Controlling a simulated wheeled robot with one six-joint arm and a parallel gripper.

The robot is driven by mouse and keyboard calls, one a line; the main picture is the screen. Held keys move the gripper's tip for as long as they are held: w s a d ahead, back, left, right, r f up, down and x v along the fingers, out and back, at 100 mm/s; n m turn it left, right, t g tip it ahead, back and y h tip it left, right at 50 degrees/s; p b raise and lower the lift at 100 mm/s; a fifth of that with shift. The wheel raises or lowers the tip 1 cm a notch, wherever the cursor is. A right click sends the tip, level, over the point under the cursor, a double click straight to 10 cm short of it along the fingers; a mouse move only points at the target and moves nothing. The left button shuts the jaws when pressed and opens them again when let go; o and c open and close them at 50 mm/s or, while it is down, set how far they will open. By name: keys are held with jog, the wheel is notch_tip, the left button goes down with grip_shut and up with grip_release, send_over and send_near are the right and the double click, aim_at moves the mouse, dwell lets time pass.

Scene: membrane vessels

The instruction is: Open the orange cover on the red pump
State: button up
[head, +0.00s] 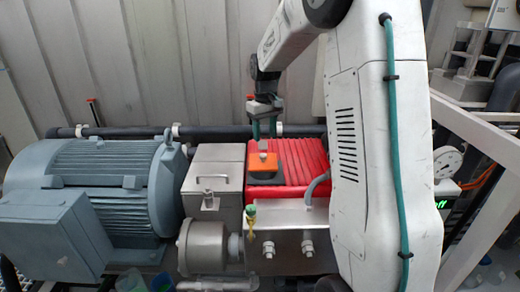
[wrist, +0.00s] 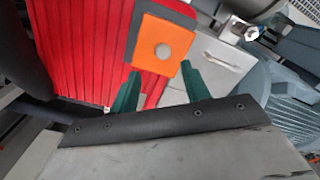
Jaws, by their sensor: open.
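The red pump (head: 305,165) is a ribbed red block in the middle of the head view; its ribs fill the upper left of the wrist view (wrist: 75,40). The orange cover (head: 263,168) lies on a dark grey base on the pump's left end. In the wrist view the cover (wrist: 158,30) is a flat square with a pale round knob (wrist: 162,51) in the middle. My gripper (head: 264,136) is open above the cover, green fingers pointing down. In the wrist view its fingertips (wrist: 160,72) appear on either side of the cover's near edge. Nothing is between the fingers.
A grey metal box (head: 213,180) with a handle stands just left of the pump. A large blue-grey motor (head: 100,185) is further left. A dark pipe (head: 110,131) runs behind. A yellow-green valve handle (head: 250,215) and metal fittings are in front.

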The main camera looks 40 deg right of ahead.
aim_at(263, 155)
jog(key=f, duration=0.7)
jog(key=shift+w+a+f, duration=0.1)
jog(key=shift+a+f, duration=0.15)
jog(key=shift+f, duration=0.1)
grip_shut()
